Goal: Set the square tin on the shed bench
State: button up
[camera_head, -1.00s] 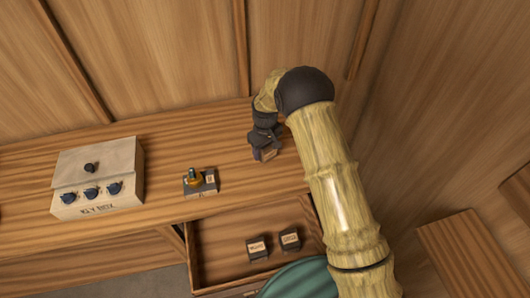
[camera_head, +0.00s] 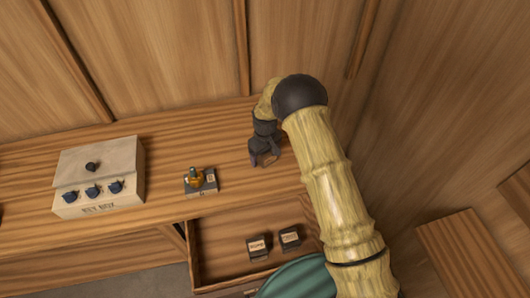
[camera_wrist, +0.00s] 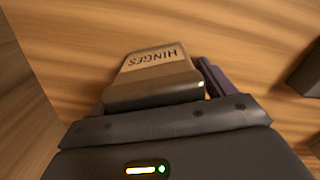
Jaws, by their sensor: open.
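The square tin (camera_wrist: 153,77) is dark with a tan label reading HINGES, upside down in the wrist view. It sits on the wooden shed bench (camera_head: 155,160), close to the back wall and right of the middle in the head view. My gripper (camera_head: 264,158) is low over the bench there, with its fingers open on either side of the tin. In the wrist view the purple right finger shows a gap from the tin; the left finger is mostly hidden. In the head view the fingers largely hide the tin.
A pale box with dark knobs (camera_head: 98,178) stands on the bench at left. A small grey block with a brass piece (camera_head: 201,183) stands nearer my gripper. An open drawer (camera_head: 215,236) below holds two dark labelled tins (camera_head: 258,248) (camera_head: 290,238). A wooden wall is close at right.

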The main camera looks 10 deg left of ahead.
notch_tip(320, 180, up, 12)
jog(key=b, duration=0.3)
jog(key=shift+r, duration=0.25)
dwell(0.7)
jog(key=s+d+r+m, duration=0.3)
jog(key=d+r, duration=0.1)
jog(key=d, duration=0.6)
jog(key=s+d+r+m+t, duration=0.2)
jog(key=s+d+m, duration=0.4)
jog(key=s+d, duration=1.1)
jog(key=shift+s+d+r+m+t, duration=0.2)
jog(key=shift+s+r+m+t, duration=0.1)
jog(key=shift+s+r, duration=0.65)
jog(key=shift+f, duration=0.1)
